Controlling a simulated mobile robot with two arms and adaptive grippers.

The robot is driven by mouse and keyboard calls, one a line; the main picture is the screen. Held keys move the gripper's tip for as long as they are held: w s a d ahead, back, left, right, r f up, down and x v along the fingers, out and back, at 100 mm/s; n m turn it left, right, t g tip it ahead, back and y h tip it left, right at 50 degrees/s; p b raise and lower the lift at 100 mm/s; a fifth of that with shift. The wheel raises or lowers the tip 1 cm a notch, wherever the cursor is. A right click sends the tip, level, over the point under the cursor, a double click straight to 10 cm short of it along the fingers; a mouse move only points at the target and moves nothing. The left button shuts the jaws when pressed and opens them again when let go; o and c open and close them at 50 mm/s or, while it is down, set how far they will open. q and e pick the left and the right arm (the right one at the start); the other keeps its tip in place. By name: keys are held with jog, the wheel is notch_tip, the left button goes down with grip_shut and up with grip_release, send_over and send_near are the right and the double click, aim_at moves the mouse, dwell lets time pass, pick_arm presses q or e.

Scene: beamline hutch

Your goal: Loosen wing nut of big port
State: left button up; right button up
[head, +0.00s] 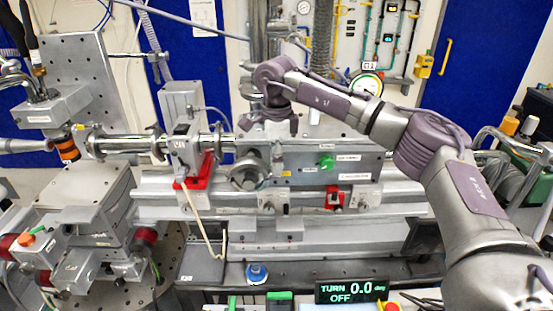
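A round metal port (246,174) sits on the front of the long grey chamber (300,165) at the middle of the head view. It looks like the big port, but I cannot make out its wing nut at this size. My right arm reaches in from the right, over the chamber. My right gripper (267,127) points down above the chamber's top edge, just above and behind the port, apart from it as far as I can see. Its fingers are too small and foreshortened to tell open from shut. My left gripper is not in view.
A display (351,291) at the front reads "TURN 0.0 deg OFF". A red clamp (194,172) and a pale cable (203,220) are left of the port. A green knob (327,163) is to its right. A pressure gauge (366,84) stands behind my arm.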

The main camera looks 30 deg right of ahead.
grip_shut()
jog(key=n, duration=0.3)
jog(key=shift+b, duration=0.4)
jog(key=n, duration=0.2)
jog(key=shift+n, duration=0.3)
jog(key=n, duration=0.5)
jog(key=shift+b, duration=0.35)
jog(key=n, duration=0.5)
jog(key=shift+f+n, duration=0.1)
jog(key=shift+n, duration=0.3)
